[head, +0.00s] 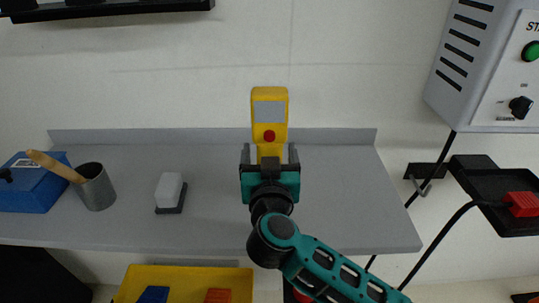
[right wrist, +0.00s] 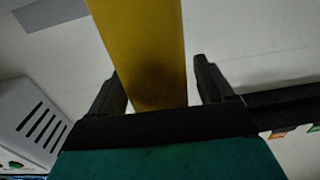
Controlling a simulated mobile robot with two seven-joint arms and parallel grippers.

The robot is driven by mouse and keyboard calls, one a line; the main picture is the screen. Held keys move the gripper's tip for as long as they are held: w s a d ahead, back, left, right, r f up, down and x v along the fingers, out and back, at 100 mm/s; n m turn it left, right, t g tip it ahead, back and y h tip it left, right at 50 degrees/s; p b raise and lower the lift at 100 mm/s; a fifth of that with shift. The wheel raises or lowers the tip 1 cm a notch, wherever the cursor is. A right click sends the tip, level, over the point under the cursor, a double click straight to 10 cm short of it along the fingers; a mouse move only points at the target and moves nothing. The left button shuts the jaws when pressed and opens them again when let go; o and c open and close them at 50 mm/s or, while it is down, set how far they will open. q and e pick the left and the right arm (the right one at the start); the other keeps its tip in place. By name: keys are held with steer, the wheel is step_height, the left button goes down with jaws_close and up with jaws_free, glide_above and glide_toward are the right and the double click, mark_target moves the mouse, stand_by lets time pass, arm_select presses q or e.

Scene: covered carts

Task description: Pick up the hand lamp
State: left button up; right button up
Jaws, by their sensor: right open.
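The hand lamp (head: 270,108) is yellow, with a grey panel and a red button. In the head view it is upright in front of the shelf's back edge, and its lower end is hidden by my right gripper (head: 268,154). In the right wrist view the yellow lamp body (right wrist: 140,45) lies between the two dark fingers of my right gripper (right wrist: 157,75). The fingers are apart, one on each side, with a visible gap at the right finger. I cannot tell whether the left finger touches it. My left gripper is not in view.
The grey shelf (head: 335,205) also holds a white-and-dark block (head: 170,191), a grey cup (head: 97,188) with a wooden handle, and a blue box (head: 32,190). A yellow bin (head: 190,275) is below. A control box (head: 480,75), cables and a black tray (head: 485,185) are right.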

steer(key=shift+c, duration=0.3)
steer(key=shift+r, duration=0.1)
steer(key=c, duration=1.3)
